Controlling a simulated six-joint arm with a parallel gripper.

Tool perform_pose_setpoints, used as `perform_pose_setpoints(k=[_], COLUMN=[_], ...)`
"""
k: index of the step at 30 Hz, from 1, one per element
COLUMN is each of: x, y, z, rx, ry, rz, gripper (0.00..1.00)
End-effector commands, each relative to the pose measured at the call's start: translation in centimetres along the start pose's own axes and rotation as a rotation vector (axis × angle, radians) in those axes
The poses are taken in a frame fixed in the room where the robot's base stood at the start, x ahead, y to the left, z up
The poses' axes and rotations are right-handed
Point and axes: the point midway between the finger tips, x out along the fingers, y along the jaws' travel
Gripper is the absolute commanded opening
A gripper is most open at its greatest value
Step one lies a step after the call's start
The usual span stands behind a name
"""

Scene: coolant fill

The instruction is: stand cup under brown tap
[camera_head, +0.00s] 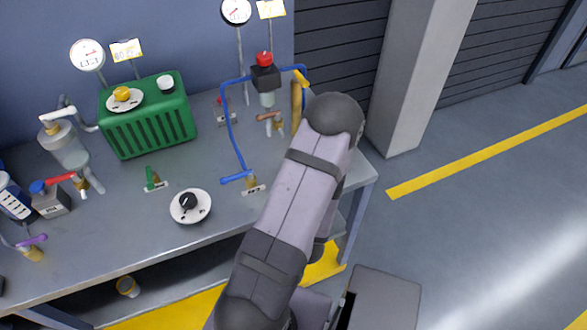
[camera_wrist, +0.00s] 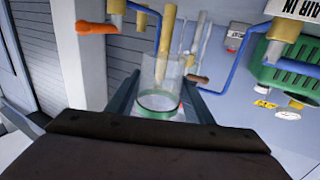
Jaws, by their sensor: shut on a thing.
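My gripper (camera_wrist: 160,110) is shut on a clear cup (camera_wrist: 159,80) with a green band near its base, seen in the wrist view. In the head view my arm hides the gripper and the cup. A tap with a brown handle (camera_wrist: 198,79) shows just right of the cup in the wrist view. In the head view the brown-handled tap (camera_head: 268,116) is below a clear tube and a black block with a red cap, left of my arm. I cannot tell the gap between cup and tap.
The grey workbench (camera_head: 215,152) holds a green ribbed box (camera_head: 148,115), a round black-knobbed dial (camera_head: 190,206) and several other taps. A blue pipe (camera_head: 231,125) and a brass-coloured post (camera_head: 296,98) stand near my arm. An orange handle (camera_wrist: 96,28) is left of the cup.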

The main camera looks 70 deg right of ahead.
Motion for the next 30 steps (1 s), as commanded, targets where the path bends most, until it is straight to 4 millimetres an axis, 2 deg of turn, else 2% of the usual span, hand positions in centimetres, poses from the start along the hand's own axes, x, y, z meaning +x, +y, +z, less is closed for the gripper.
perform_pose_setpoints(k=[1,4,9,14,23,30], x=[0.2,1.0,2.3,3.1,4.2,6.1], y=[0.3,1.0,2.0,2.0,0.9,-1.1], z=[0.6,0.4,-1.2,-3.1,-5.2,-6.2], rx=[-0.004,-0.006,-0.009,-0.007,-0.006,-0.003], ry=[0.007,0.016,0.02,0.014,0.007,0.001], rz=[0.003,0.004,0.003,-0.019,-0.09,-0.232], gripper=[0.22,0.22,0.22,0.22,0.22,0.22])
